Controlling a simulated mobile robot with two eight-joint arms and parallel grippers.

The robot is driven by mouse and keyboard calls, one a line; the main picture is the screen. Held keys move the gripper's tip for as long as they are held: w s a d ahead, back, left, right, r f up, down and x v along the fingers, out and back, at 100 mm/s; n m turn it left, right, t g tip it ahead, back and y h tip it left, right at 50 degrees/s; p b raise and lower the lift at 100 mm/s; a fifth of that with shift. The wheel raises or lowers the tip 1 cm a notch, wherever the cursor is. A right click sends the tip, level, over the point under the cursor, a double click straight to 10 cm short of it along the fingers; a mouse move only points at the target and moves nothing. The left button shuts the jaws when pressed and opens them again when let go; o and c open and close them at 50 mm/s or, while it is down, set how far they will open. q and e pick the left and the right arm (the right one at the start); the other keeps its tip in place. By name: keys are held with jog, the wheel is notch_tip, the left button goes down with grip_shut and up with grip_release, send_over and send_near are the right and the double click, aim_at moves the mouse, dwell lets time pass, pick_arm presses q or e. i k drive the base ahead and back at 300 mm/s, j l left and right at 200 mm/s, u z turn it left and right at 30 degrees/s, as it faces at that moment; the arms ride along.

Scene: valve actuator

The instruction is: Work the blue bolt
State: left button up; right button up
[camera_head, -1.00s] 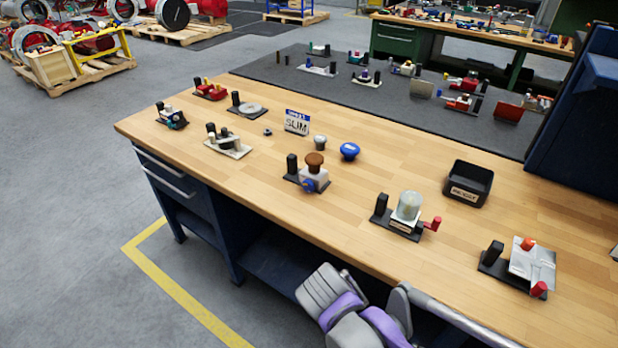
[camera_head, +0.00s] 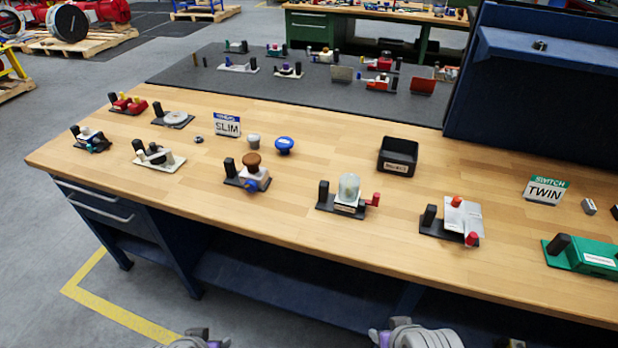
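A fixture (camera_head: 255,174) with a black post, a pale body and a brown knob (camera_head: 252,160) stands near the front edge of the wooden bench. A small blue part (camera_head: 250,185), perhaps the blue bolt, sits low on its front. A separate blue round knob (camera_head: 284,145) stands on the bench behind it, beside a grey knob (camera_head: 254,141). Grey and purple parts of my arms show at the bottom edge, below the bench front. No gripper fingers show, and nothing of mine touches the fixtures.
Other fixtures line the wooden bench (camera_head: 330,250), including one with a clear cup (camera_head: 348,189), one with a silver plate (camera_head: 463,217) and a green one (camera_head: 590,257). A black bin (camera_head: 398,155) stands behind them. A dark blue cabinet (camera_head: 540,90) rises at the back right.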

aim_at(250, 185)
jog(key=i+j+z, duration=0.1)
jog(key=z, duration=0.35)
jog(key=j+z, duration=0.3)
jog(key=z, duration=0.2)
jog(key=j+z, duration=0.2)
jog(key=z, duration=0.25)
jog(key=j+z, duration=0.4)
jog(key=k+j+z, duration=0.15)
jog(key=j+z, duration=0.25)
jog(key=j, duration=0.2)
jog(key=k+j+z, duration=0.1)
jog(key=j, duration=0.25)
jog(key=k+j, duration=0.15)
jog(key=j, duration=0.2)
jog(key=k+j+z, duration=0.15)
jog(key=j, duration=0.2)
